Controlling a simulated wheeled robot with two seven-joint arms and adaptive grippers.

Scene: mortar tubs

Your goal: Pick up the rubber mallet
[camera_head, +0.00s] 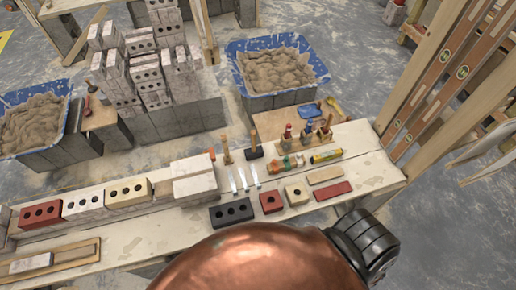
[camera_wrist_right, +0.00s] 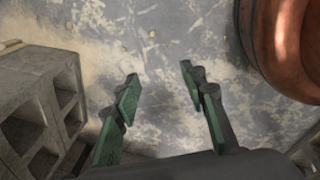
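The rubber mallet (camera_head: 254,152) stands on the pale workbench (camera_head: 375,160) in the head view, its black head down and its wooden handle pointing up. It is near the back edge, to the right of another wooden-handled tool (camera_head: 226,150). My right gripper (camera_wrist_right: 158,72) shows in the right wrist view, with its green-padded fingers apart and nothing between them. It is above the grey floor, and the mallet is not in that view. Neither gripper shows in the head view.
Bricks (camera_head: 232,212) and several thin metal tools lie in front of the mallet. Blue mortar tubs (camera_head: 240,46) are behind. A hollow grey block (camera_wrist_right: 40,100) is left of my right gripper.

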